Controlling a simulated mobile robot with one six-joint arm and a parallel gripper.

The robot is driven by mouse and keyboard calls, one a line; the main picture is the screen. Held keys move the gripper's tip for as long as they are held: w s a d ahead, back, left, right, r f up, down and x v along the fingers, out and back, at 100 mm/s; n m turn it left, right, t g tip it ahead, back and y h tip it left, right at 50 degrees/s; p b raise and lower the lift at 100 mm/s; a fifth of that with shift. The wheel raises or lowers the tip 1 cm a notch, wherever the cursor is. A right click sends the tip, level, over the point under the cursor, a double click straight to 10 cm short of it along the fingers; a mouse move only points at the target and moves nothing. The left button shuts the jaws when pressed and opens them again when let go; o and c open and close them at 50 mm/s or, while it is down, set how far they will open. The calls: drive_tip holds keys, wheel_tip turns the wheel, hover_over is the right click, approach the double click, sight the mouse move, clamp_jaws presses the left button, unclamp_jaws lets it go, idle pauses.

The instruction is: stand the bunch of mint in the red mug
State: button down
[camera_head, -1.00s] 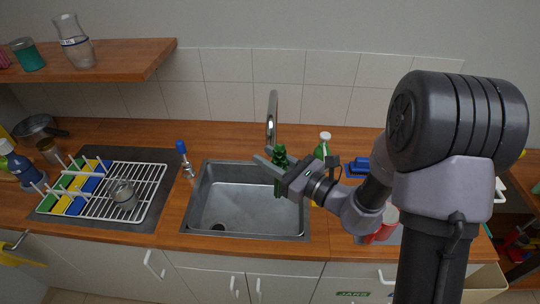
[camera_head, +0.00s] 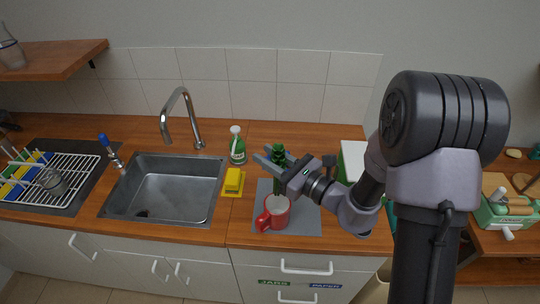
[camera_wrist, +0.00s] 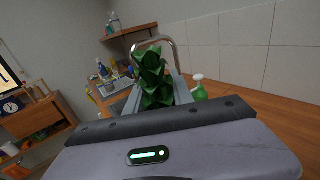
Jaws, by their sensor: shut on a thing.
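The bunch of mint (camera_head: 279,183) is dark green and leafy. My gripper (camera_head: 273,161) is shut on it and holds it roughly upright. In the wrist view the mint (camera_wrist: 153,82) stands between the two fingers of my gripper (camera_wrist: 155,97), leaves upward. The red mug (camera_head: 277,217) stands upright on a grey mat (camera_head: 306,217), its handle toward the left and front. In the head view the mint's lower end shows just behind and above the mug's rim; I cannot tell how far apart they are. The mug does not show in the wrist view.
A green and white box (camera_head: 353,158) stands behind my arm.

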sight(269, 197)
wheel_tip(269, 197, down, 12)
drive_tip(key=b, duration=1.1)
drive_tip(key=shift+d+f+b, duration=0.15)
drive_tip(key=shift+f+b, duration=0.1)
drive_tip(key=shift+b, duration=0.05)
drive_tip(key=shift+f+b, duration=0.6)
drive_tip(key=shift+f, duration=0.05)
drive_tip(key=c, duration=1)
unclamp_jaws()
drive_tip(key=shift+r, duration=0.1)
drive_tip(key=p+v, duration=0.2)
drive_tip(key=v, duration=1.5)
drive_tip(key=shift+s+d+p, duration=0.2)
drive_tip(key=shift+p, duration=0.2)
